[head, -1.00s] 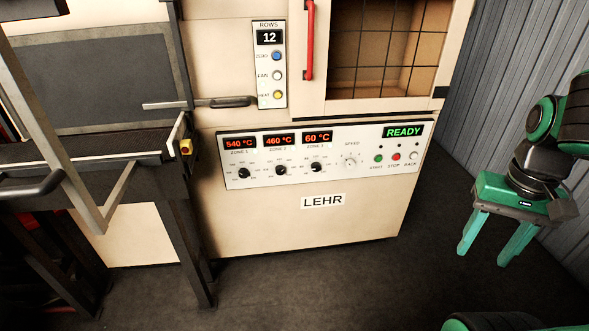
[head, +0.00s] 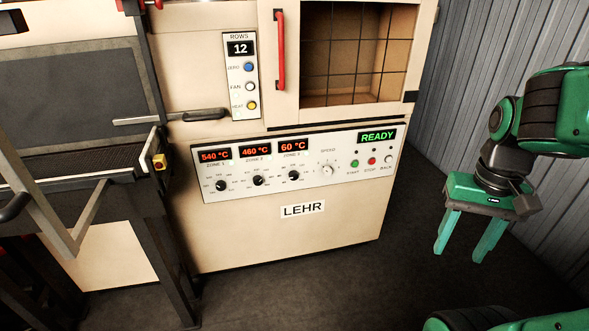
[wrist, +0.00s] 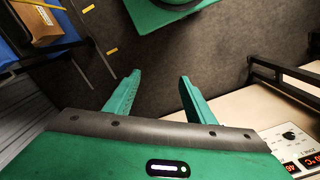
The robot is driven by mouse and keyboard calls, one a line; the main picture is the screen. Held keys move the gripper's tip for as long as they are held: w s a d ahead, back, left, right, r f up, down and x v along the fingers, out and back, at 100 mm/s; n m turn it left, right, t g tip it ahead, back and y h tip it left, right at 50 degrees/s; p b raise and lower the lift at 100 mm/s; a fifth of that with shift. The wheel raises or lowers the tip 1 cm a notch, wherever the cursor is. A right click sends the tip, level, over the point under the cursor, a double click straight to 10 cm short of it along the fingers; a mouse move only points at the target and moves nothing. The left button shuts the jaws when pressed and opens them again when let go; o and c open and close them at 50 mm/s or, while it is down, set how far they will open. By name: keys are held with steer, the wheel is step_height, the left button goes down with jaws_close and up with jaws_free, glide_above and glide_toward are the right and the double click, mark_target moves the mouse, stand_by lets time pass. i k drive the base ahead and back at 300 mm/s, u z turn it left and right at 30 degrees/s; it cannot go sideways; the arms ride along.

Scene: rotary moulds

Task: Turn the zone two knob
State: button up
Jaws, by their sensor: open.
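The zone two knob (head: 258,180) is the middle of three dark knobs on the white control panel of the lehr (head: 385,148), under the red 460 °C display (head: 255,149). Its pointer is too small to read. My gripper (head: 460,252) is open and empty at the right in the head view, fingers pointing down, well to the right of the panel and apart from it. In the wrist view my two green fingers (wrist: 160,75) are spread with only floor between them. Part of the panel (wrist: 282,130) shows at the lower right there.
The zone one knob (head: 221,186) and zone three knob (head: 294,175) flank it, with the speed dial (head: 327,168) to the right. A dark metal frame with a table (head: 100,160) stands at the left. Open floor (head: 400,225) lies before the lehr; a corrugated wall is right.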

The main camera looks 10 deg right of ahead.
mark_target(258, 180)
steer(key=z, duration=0.85)
steer(key=k, duration=1.1)
steer(key=u, duration=0.9)
steer(key=i, duration=1)
steer(key=z, duration=0.05)
